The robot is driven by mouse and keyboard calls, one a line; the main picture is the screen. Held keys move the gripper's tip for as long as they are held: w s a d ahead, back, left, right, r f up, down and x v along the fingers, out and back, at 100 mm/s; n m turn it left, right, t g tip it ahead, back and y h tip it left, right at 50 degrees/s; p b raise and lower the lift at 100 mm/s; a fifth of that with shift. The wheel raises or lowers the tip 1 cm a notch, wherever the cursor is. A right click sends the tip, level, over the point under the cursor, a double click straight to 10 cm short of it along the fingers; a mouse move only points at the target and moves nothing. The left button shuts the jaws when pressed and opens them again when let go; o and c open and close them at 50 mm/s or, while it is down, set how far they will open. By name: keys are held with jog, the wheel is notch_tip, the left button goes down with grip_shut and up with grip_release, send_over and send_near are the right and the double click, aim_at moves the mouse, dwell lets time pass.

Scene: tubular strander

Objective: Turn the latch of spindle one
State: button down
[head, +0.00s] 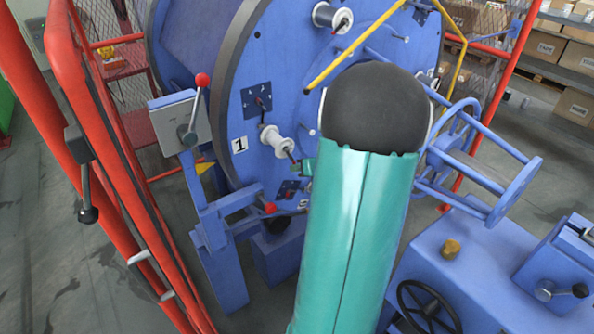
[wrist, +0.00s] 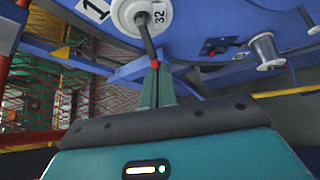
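Spindle one carries a white spool (head: 277,140) on the blue disc, beside the plate marked 1 (head: 240,145). It is also at the top of the wrist view (wrist: 140,14). Its latch (wrist: 148,42) is a dark lever that runs from the spool's centre down to a red tip. In the head view the latch (head: 291,157) points down and right. The teal fingertips of my gripper (wrist: 156,78) are at the red tip, close together. I cannot tell whether they grip it or only meet it. My arm hides most of the gripper in the head view.
A grey box with a red-knobbed lever (head: 202,80) stands left of the disc. Red guard rails (head: 120,150) run along the left. A yellow bar (head: 350,50) crosses above my arm. In the wrist view another spool (wrist: 266,50) is at right.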

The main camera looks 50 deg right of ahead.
jog(key=shift+s+r+g, duration=0.1)
jog(key=shift+r+g, duration=0.8)
jog(key=shift+r, duration=0.55)
jog(key=shift+r, duration=0.1)
